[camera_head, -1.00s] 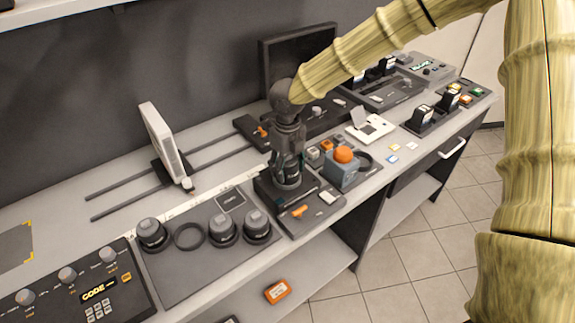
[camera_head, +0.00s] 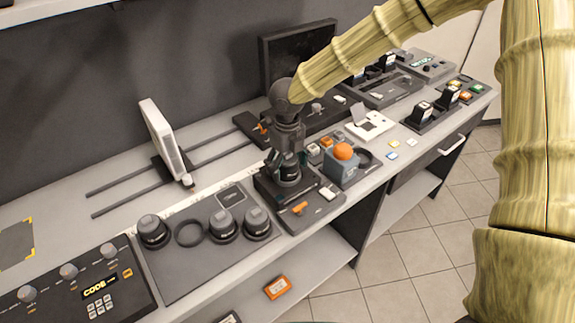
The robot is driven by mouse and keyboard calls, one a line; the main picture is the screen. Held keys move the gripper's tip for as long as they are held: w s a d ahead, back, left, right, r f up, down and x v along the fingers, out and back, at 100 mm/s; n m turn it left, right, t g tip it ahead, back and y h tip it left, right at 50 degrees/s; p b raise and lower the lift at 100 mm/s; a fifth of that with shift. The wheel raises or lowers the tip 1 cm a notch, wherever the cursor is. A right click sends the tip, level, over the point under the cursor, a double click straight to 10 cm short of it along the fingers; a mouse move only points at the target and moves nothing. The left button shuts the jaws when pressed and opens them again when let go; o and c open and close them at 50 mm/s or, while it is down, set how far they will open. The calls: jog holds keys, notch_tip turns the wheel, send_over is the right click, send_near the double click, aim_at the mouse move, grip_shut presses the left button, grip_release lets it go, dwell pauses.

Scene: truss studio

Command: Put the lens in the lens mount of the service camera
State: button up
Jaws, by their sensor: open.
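My gripper (camera_head: 287,158) points down over a dark unit (camera_head: 316,208) near the middle of the bench. Its fingers are open and spread either side of the top of a dark lens (camera_head: 289,175). The lens stands upright on the back part of that unit, which looks like the service camera's place. The fingers partly cover the lens, and the mount beneath it is hidden. I cannot tell whether the lens is fully seated.
A dark mat (camera_head: 190,285) at left holds three similar lenses and an empty ring (camera_head: 189,233). A blue-grey box (camera_head: 342,172) with an orange dome stands close right of the gripper. A white upright panel (camera_head: 163,140) stands behind on rails.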

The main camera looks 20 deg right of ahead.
notch_tip(320, 180, up, 12)
jog(key=shift+r+b, duration=0.1)
jog(key=shift+b, duration=0.95)
dwell(1.4)
